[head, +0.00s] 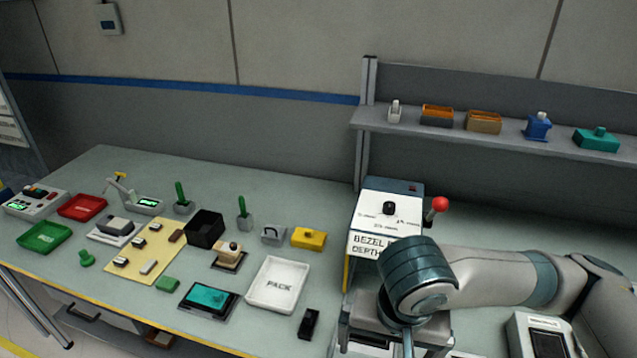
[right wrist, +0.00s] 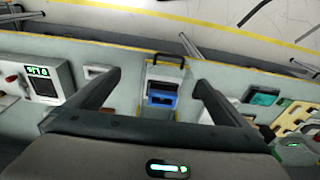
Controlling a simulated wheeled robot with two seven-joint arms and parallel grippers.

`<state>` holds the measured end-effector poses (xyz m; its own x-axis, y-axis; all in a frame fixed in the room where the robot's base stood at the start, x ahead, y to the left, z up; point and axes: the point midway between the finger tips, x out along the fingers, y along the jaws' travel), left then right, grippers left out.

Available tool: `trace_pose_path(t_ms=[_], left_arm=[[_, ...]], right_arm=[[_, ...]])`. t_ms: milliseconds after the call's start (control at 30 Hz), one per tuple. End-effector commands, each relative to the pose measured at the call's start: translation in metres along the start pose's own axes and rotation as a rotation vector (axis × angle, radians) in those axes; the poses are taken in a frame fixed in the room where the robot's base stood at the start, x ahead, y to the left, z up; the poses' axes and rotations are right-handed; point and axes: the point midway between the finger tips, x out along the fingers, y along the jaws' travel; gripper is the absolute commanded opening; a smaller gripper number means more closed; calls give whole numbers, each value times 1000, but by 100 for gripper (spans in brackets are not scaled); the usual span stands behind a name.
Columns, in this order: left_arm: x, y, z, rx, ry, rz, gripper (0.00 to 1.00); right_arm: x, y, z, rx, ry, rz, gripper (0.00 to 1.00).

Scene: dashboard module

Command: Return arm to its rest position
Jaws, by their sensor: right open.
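My right arm (head: 490,278) comes in from the right in the head view and bends down in front of the bezel depth machine (head: 370,243). My right gripper (head: 395,345) points down there, partly cut off by the bottom edge. In the right wrist view my right gripper (right wrist: 156,78) is open, its two dark fingers wide apart with nothing between them. Below and between the fingers is a grey unit with a blue part (right wrist: 162,98) and a dark handle (right wrist: 169,58); the fingers look apart from it. My left gripper is not in view.
The machine's red-knobbed lever (head: 438,205) stands close behind my arm. A white PACK tray (head: 262,306), black bin (head: 205,227), green tray (head: 45,235) and several small parts fill the left bench. A grey device (head: 540,338) stands right. A shelf (head: 460,126) runs behind.

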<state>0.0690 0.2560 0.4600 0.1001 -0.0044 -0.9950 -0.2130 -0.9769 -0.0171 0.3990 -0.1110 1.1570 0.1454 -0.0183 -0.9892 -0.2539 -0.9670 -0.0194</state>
Motion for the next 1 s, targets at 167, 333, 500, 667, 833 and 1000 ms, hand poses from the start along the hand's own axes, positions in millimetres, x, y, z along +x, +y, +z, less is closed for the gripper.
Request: trace_pose_path(t_ms=[167,333,500,667,833,1000], left_arm=[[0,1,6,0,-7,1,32],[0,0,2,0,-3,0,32],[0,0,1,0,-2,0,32],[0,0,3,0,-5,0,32],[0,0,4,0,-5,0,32],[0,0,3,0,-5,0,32]], right_arm=[[4,-8,5,-26,-12,-35,99],[10,-19,12,-62,-27,-82,99],[16,-33,20,-109,-43,-150,99],[25,-51,31,-162,-56,-241,99],[36,-72,43,-223,-52,-369,99],[48,-85,49,-260,-18,-473,99]])
